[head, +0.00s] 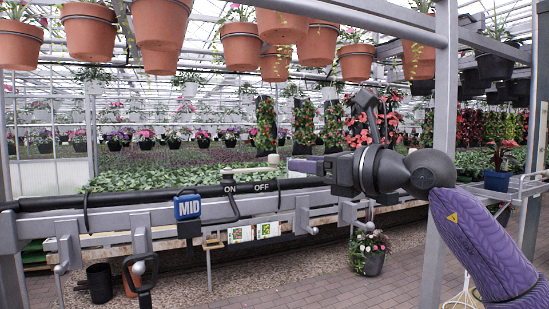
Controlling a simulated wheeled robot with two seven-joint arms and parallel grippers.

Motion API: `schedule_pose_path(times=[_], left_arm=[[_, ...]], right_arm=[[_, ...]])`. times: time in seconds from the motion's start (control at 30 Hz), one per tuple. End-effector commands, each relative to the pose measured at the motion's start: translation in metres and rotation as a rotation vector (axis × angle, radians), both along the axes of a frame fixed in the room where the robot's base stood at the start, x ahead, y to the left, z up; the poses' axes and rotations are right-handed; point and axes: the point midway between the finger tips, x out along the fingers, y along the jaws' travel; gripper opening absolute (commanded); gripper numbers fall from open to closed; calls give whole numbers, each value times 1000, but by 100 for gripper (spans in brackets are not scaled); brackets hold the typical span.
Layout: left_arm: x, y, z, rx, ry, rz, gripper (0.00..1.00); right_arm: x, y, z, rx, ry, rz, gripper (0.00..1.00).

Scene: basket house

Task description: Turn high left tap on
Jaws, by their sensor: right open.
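A dark horizontal pipe (130,200) runs along the rail with white ON and OFF labels on it. A small pale knob (273,159) stands above the OFF label. My right gripper (296,166) reaches in from the right at pipe height, its fingers open and pointing left, close to the pale knob. Contact cannot be made out. My left gripper is not in view.
Terracotta pots (240,46) hang overhead. The brick floor (330,292) in front is mostly clear.

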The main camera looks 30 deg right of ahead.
Motion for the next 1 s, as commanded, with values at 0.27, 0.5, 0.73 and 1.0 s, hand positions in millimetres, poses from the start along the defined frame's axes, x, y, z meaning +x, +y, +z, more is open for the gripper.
schedule_pose_path(times=[0.27,0.5,0.73,1.0], left_arm=[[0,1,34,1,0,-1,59],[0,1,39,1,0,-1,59],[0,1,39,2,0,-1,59],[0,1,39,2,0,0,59]], right_arm=[[52,24,5,4,0,6,62],[67,31,2,2,-2,5,62],[68,31,1,3,-2,5,60],[67,31,1,3,-2,5,3]])
